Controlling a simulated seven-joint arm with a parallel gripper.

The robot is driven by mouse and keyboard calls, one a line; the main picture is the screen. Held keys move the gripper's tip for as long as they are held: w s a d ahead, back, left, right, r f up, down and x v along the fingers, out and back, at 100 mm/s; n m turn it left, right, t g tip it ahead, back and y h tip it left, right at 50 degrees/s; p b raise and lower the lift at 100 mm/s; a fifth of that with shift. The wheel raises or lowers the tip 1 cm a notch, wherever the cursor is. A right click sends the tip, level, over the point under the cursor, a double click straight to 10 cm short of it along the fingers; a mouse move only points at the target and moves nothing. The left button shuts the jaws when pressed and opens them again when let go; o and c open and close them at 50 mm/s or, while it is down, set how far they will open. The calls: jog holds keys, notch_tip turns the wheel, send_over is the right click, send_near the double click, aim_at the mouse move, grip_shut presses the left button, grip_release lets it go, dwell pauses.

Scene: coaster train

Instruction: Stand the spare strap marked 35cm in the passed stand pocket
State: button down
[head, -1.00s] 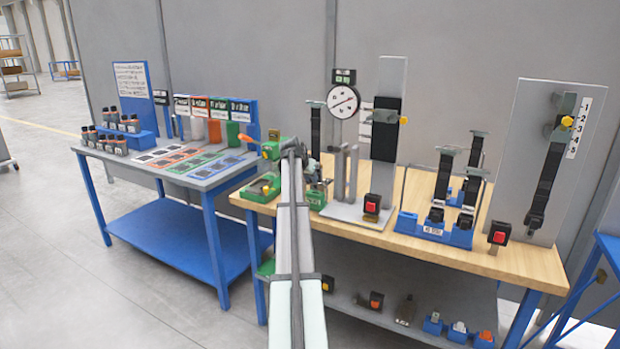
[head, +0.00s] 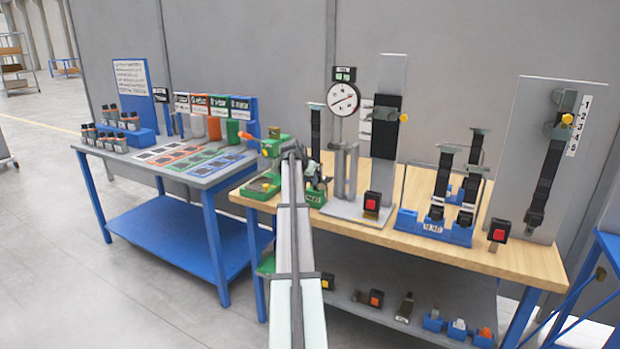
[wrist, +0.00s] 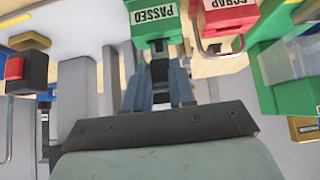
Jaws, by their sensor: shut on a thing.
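My gripper (wrist: 160,92) is shut on a dark strap (wrist: 160,70), seen between the fingers in the wrist view; no length marking is readable on it. The green pocket marked PASSED (wrist: 153,22) is just beyond the fingertips, its label upside down in this view. The strap's far end reaches the pocket's near side in the picture; I cannot tell whether it is inside.
A red SCRAP pocket (wrist: 228,22) stands beside the passed pocket. A green press (head: 270,160) is at the bench's left end. The gauge (head: 343,98), upright plate (head: 392,75) and blue strap holder (head: 434,228) are to the right. The bench front (head: 470,258) has bare wood.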

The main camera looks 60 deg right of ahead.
jog(key=shift+f, duration=1.45)
jog(key=c, duration=0.8)
grip_release()
jog(key=shift+c, duration=0.2)
jog(key=v, duration=1.4)
jog(key=shift+f, duration=0.1)
